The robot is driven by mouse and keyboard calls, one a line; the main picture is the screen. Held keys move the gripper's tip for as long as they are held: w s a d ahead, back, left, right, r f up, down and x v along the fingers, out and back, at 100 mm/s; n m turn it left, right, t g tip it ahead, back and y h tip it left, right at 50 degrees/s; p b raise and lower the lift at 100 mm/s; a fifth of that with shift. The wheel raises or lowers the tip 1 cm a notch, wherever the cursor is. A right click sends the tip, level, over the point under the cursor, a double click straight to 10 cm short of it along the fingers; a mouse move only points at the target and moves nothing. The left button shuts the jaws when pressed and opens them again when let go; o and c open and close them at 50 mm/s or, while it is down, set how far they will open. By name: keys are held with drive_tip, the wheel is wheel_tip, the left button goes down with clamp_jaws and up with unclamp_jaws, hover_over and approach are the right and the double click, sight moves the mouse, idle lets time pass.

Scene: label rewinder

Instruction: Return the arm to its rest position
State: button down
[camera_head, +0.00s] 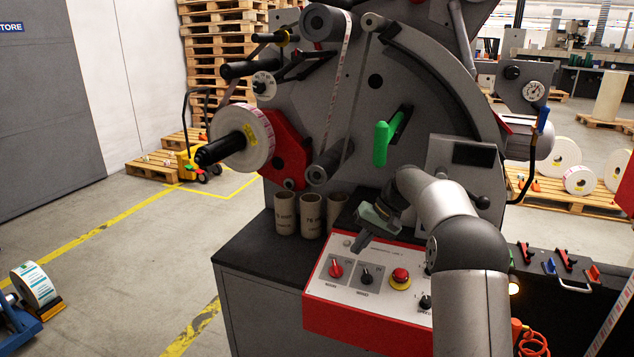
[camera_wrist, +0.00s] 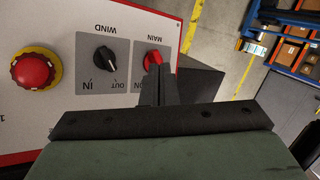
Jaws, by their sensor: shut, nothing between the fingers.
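My gripper (camera_head: 361,240) is shut and empty, held above the left part of the red-edged control panel (camera_head: 318,291). In the wrist view the shut fingers (camera_wrist: 157,84) point at the red MAIN knob (camera_wrist: 153,60) and cover part of it; I cannot tell whether they touch it. The same red knob (camera_head: 336,270) shows in the head view, in front of the fingers and apart from them in the picture. Beside it is the black WIND knob (camera_wrist: 106,58), between IN and OUT marks. My arm bends over the right part of the panel.
A red emergency button (camera_head: 400,277) on a yellow base stands right of the knobs. Several cardboard cores (camera_head: 311,215) stand behind the panel. The rewinder's grey plate (camera_head: 385,85) with a green handle (camera_head: 381,144) rises behind. Open floor (camera_head: 130,270) lies at left.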

drive_tip(key=s+a+r+h, duration=0.1)
drive_tip(key=s+r+h, duration=0.1)
drive_tip(key=s, duration=1)
drive_tip(key=s+a+r+h, duration=0.1)
drive_tip(key=s+a+h, duration=0.1)
drive_tip(key=s, duration=0.9)
drive_tip(key=s+d+f+h, duration=0.1)
drive_tip(key=s+f, duration=0.2)
drive_tip(key=s, duration=0.6)
drive_tip(key=s+d+f+h, duration=0.1)
drive_tip(key=s+f, duration=0.1)
drive_tip(key=s, duration=0.7)
drive_tip(key=shift+s+f+n, duration=0.35)
drive_tip(key=shift+f+n, duration=0.05)
drive_tip(key=shift+d, duration=0.1)
